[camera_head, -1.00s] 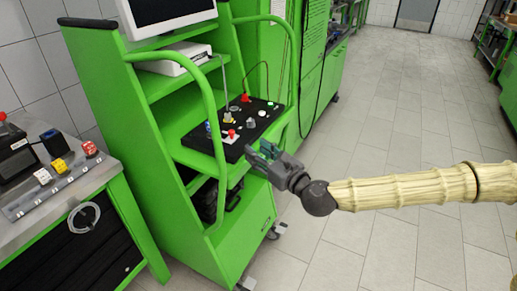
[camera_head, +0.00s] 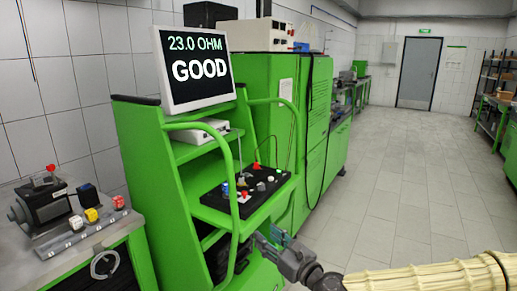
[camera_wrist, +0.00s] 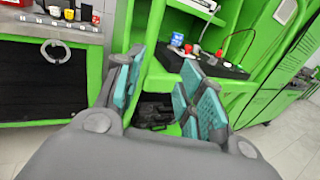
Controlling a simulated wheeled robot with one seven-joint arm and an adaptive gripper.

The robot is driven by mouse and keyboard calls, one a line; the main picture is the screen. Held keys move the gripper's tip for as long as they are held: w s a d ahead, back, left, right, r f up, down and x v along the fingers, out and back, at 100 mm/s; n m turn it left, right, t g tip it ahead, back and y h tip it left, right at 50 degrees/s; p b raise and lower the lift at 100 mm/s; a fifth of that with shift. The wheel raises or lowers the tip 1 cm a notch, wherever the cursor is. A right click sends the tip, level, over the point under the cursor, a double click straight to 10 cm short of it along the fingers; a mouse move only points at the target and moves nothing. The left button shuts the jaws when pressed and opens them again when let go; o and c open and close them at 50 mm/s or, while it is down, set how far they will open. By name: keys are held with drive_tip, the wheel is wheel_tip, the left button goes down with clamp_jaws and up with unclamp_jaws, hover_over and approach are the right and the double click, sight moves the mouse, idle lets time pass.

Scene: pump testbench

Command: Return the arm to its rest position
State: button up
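My gripper (camera_head: 272,245) is at the lower middle of the head view, in front of the green test cart (camera_head: 160,190) and below its control shelf. In the wrist view (camera_wrist: 160,95) its two teal-padded fingers stand apart with nothing between them. My arm runs from the gripper to the lower right corner of the head view. The black control panel (camera_head: 240,192) with red, green and white knobs lies on the cart shelf and also shows in the wrist view (camera_wrist: 215,66). The monitor (camera_head: 195,68) reads "23.0 OHM GOOD".
A workbench (camera_head: 90,240) at the left carries a motor-like pump (camera_head: 45,205) and several small coloured blocks. A cable loop (camera_head: 104,264) hangs on its front. Green cabinets (camera_head: 270,90) stand behind the cart. The tiled floor (camera_head: 390,200) to the right is clear.

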drive_tip(key=s+a+f+n+g, duration=0.3)
drive_tip(key=s+a+f+n, duration=0.15)
drive_tip(key=f, duration=0.35)
drive_tip(key=s+a+f+n+g, duration=0.2)
drive_tip(key=s+a+f+n, duration=0.1)
drive_tip(key=s+f, duration=0.4)
drive_tip(key=s+f+n+g+h, duration=0.2)
drive_tip(key=s+f+n+g, duration=0.35)
drive_tip(key=s+f, duration=0.75)
drive_tip(key=s+d+f+n+g+h, duration=0.3)
drive_tip(key=s+d+f+n+h, duration=0.1)
drive_tip(key=s+d+f+n, duration=0.65)
drive_tip(key=s+d+f+n+h, duration=0.1)
drive_tip(key=s+d+n+h, duration=0.1)
drive_tip(key=d, duration=0.6)
drive_tip(key=s+d+f+n+h, duration=0.2)
drive_tip(key=d, duration=0.6)
drive_tip(key=shift+s+d+f+n+g+h, duration=0.25)
drive_tip(key=shift+s+n+g+h, duration=0.1)
drive_tip(key=shift+g+h, duration=0.1)
